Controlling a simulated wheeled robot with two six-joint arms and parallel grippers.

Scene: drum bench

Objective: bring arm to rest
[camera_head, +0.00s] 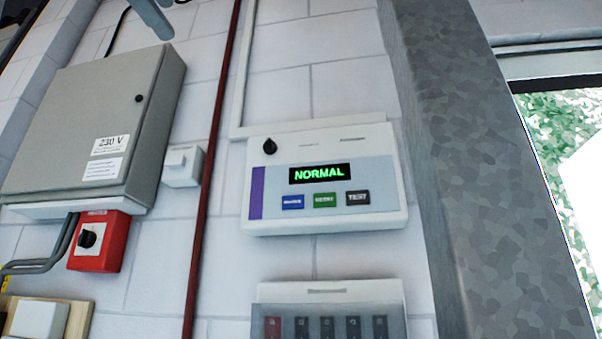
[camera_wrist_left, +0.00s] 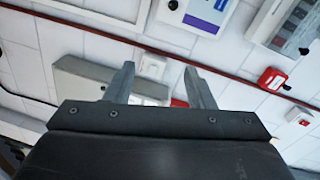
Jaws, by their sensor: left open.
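My left gripper (camera_head: 158,18) shows only in part at the top edge of the head view, in front of the white block wall. In the left wrist view its two fingers (camera_wrist_left: 163,82) stand apart, with nothing between them that they grip. It is apart from the wall devices in the head view. The rest of my left arm is out of the head view. My right gripper is in neither view.
A grey 230 V cabinet (camera_head: 90,125) hangs at left, above a red switch box (camera_head: 99,241). A white panel (camera_head: 325,219) reads NORMAL in green. Below it is a switch panel (camera_head: 331,294). A dark red pipe (camera_head: 213,160) runs between. A grey column (camera_head: 480,170) stands at right.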

